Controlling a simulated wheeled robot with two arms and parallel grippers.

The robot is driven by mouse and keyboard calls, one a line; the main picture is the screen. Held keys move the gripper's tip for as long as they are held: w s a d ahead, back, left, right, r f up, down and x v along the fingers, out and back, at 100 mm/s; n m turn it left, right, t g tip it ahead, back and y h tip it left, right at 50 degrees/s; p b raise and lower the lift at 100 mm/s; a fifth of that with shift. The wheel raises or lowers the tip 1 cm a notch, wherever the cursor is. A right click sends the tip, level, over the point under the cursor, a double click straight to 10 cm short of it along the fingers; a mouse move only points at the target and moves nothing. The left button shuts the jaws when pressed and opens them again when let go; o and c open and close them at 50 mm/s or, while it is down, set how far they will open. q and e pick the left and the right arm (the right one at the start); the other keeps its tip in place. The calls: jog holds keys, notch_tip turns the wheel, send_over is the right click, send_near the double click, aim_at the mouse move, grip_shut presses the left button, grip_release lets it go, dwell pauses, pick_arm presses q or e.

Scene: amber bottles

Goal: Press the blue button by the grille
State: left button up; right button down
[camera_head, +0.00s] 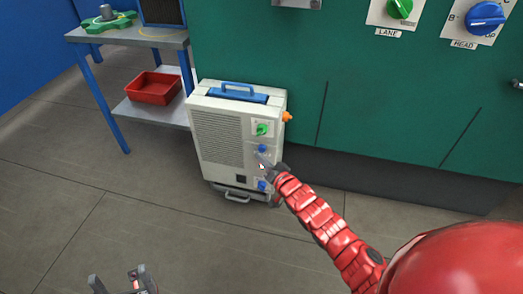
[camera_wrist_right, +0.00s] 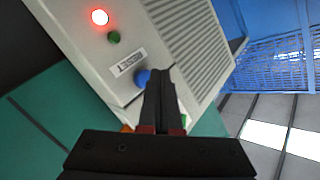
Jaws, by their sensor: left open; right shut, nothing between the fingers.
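A cream box with a grille (camera_head: 216,138) stands low against the green cabinet. The blue button (camera_head: 262,148) is on its front, right of the grille and below a green knob (camera_head: 263,129). The blue button also shows in the right wrist view (camera_wrist_right: 142,77), beside a small label. My right gripper (camera_head: 264,159) is shut and empty, its tips (camera_wrist_right: 161,72) close to the button; I cannot tell whether they touch it. My left gripper (camera_head: 122,281) is open and empty over the floor at the bottom edge.
Another blue spot (camera_head: 262,185) is lower on the box. An orange knob (camera_head: 287,116) sticks out of its side. A table with a red tray (camera_head: 154,88) stands left; floor in front is clear.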

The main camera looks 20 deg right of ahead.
dwell(0.4)
jog(key=shift+w+d+b, duration=0.2)
jog(key=shift+w+b, duration=0.15)
jog(key=shift+b, duration=0.1)
